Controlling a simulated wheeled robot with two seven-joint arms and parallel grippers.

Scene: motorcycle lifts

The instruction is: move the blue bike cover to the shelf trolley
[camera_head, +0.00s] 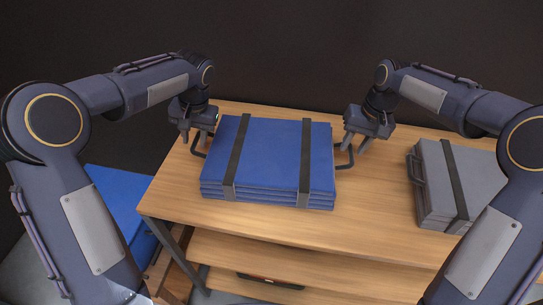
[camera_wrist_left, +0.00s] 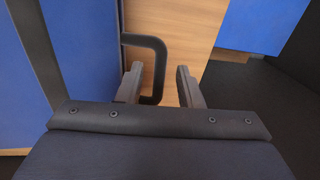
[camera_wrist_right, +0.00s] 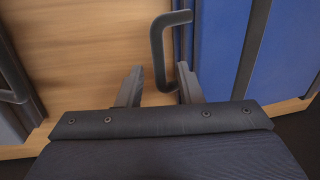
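The blue bike cover (camera_head: 270,157) lies folded flat on the wooden bench top, with two dark straps around it and a dark handle at each side. My left gripper (camera_head: 198,140) is at its left handle. In the left wrist view the open fingers (camera_wrist_left: 158,85) stand either side of the handle (camera_wrist_left: 159,60), with gaps. My right gripper (camera_head: 355,142) is at the right handle. In the right wrist view the handle (camera_wrist_right: 156,50) reaches between the open fingers (camera_wrist_right: 160,84). I cannot tell which piece is the shelf trolley.
A grey strapped case (camera_head: 455,185) lies on the right of the wooden bench (camera_head: 375,205). Lower shelves (camera_head: 300,262) are below, one with a small dark and red object (camera_head: 270,281). A blue flat-topped object (camera_head: 120,205) stands lower, left of the bench. A dark wall is behind.

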